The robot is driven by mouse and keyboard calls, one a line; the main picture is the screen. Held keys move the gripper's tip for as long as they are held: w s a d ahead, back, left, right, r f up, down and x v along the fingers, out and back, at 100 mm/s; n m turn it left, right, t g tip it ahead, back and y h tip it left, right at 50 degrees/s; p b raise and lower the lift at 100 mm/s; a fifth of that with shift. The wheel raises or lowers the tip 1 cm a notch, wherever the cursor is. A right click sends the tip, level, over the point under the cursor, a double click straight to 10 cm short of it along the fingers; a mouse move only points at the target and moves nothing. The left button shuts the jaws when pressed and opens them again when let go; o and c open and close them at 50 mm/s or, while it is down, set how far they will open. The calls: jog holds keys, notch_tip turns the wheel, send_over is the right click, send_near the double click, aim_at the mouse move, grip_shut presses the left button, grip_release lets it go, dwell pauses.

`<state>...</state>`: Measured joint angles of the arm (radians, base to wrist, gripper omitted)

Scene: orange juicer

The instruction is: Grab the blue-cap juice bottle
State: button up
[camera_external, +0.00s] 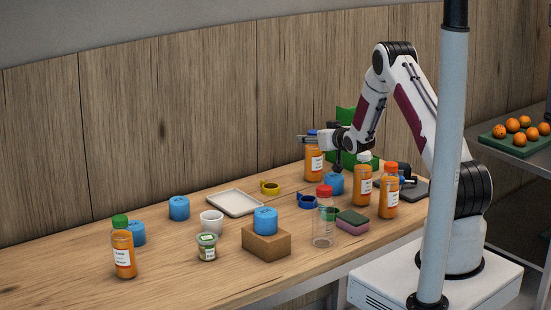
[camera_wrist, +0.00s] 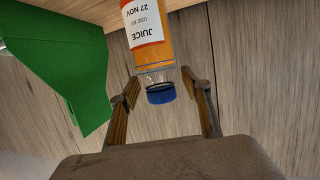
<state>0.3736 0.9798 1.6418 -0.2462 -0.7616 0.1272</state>
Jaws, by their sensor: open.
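The blue-cap juice bottle (camera_external: 314,165) stands upright at the back of the wooden table, near the wall. It holds orange juice and has a white label. In the wrist view the bottle (camera_wrist: 151,32) appears upside down, with its blue cap (camera_wrist: 161,94) between my fingers. My gripper (camera_external: 303,141) is level with the bottle's top. In the wrist view the gripper (camera_wrist: 161,84) is open, with a finger on each side of the cap and neck and visible gaps. I cannot tell of any contact.
A green object (camera_wrist: 62,60) stands close beside the bottle. White-cap (camera_external: 362,183) and orange-cap (camera_external: 388,195) juice bottles stand front right. A blue cylinder (camera_external: 334,183) sits just in front. A yellow tape roll (camera_external: 270,188) and white tray (camera_external: 235,202) lie left.

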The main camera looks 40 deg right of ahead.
jog(key=c, duration=1.2)
grip_shut()
jog(key=shift+s+f, duration=0.1)
jog(key=shift+r, duration=5.15)
